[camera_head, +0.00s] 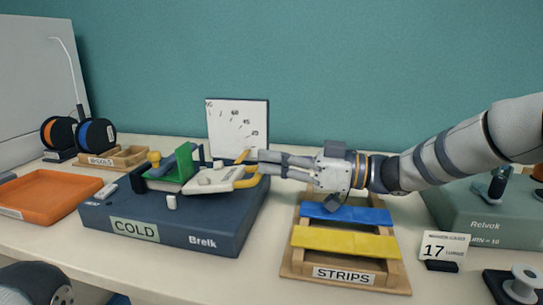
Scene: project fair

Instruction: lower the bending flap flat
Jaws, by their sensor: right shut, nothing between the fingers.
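The bending machine (185,235) is a dark blue box with a COLD label and the name Brelk. Its pale grey bending flap (213,182) lies at a low slant on top, with a yellow handle (246,181) at its right end. A green piece (178,170) stands beside the flap on the left. My right gripper (258,163) reaches in from the right, its shut fingers at the yellow handle. I cannot tell whether they touch it. My left gripper is out of view.
A white angle scale (238,122) stands behind the machine. The STRIPS tray (345,276) with blue and yellow strips lies below my right arm. An orange tray (48,194) is at left. A grey-green Relvok machine (480,222) and a 17 card (445,246) are at right.

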